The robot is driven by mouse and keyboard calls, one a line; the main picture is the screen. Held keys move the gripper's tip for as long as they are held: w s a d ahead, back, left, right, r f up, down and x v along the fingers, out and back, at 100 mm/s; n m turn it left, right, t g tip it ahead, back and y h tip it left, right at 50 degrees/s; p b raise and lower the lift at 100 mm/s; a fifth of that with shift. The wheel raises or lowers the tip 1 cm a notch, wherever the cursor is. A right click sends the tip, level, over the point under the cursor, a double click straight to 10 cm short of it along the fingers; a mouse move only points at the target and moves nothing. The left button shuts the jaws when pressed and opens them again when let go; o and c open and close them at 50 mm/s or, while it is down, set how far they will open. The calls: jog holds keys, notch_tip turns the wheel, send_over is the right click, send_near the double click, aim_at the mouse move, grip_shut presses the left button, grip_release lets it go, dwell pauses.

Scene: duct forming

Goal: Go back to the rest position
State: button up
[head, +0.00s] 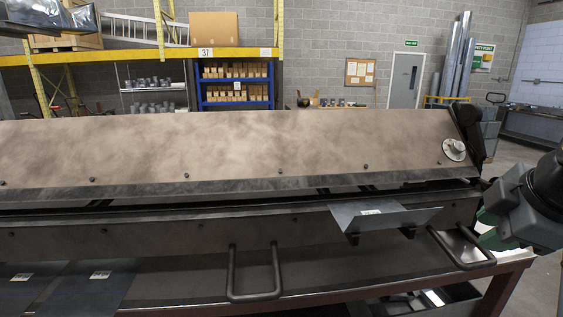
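A bent grey sheet metal piece (372,219) with a white label rests at the front of the long folding machine (230,150), toward its right end. Its right part slopes upward, and small dark supports show under its front edge. My gripper is not visible; only links of my arm show at the right edge. No contact between the arm and the sheet can be seen.
Two black bar handles (231,272) (459,262) stick out in front of the machine. Flat labelled sheets (95,290) lie at the lower left on the bench (330,291). Shelving (236,85) and a door (406,80) stand behind. Open floor shows at the right.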

jog(key=w+a+f+m+g+h, duration=0.1)
jog(key=w+f+m, duration=0.2)
jog(key=f+m, duration=1.05)
jog(key=s+a+f+g+y+p, duration=0.1)
jog(key=a+f+p, duration=0.1)
jog(key=a+f, duration=0.9)
jog(key=shift+s+a+n+g, duration=0.3)
jog(key=shift+s+a+n, duration=0.05)
jog(key=shift+a, duration=1.45)
